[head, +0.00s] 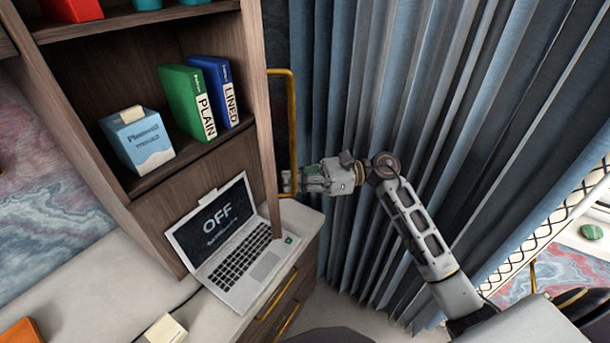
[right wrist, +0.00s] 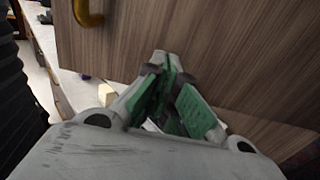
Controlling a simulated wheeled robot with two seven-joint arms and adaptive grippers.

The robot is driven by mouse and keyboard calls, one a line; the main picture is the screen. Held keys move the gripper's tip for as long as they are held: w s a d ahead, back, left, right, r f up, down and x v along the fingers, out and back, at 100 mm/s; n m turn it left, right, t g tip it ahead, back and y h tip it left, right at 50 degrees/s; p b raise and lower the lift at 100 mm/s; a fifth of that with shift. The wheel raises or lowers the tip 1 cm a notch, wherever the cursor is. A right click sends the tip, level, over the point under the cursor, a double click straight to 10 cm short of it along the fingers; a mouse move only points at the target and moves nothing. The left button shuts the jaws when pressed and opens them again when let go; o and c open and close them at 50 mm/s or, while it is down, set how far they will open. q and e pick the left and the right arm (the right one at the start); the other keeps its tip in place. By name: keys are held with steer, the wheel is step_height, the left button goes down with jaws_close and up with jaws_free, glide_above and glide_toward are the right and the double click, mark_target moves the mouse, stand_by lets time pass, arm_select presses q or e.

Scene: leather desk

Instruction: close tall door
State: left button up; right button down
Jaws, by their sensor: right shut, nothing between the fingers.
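The tall door (head: 258,110) seems to be the wood panel at the right side of the shelves, seen nearly edge-on, with the shelves open to view. Its long brass handle (head: 292,125) stands out on its right side. My right gripper (head: 304,180) is shut and empty by the handle's lower end. In the right wrist view the door's wood face (right wrist: 215,50) fills the upper part, with the handle (right wrist: 86,12) at top left. The closed fingertips (right wrist: 163,62) are in front of the wood; I cannot tell if they touch it. My left gripper is out of view.
An open laptop (head: 233,245) stands on the white desktop below the shelves. A green binder (head: 185,103), a blue binder (head: 217,85) and a blue-white box (head: 138,142) stand on a shelf. Pleated blue-grey curtains (head: 395,80) hang behind my right arm.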

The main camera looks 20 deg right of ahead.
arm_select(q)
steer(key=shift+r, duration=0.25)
arm_select(e)
steer(key=shift+w+a, duration=0.1)
steer(key=shift+a, duration=0.45)
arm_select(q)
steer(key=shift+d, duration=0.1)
arm_select(e)
steer(key=shift+a, duration=0.1)
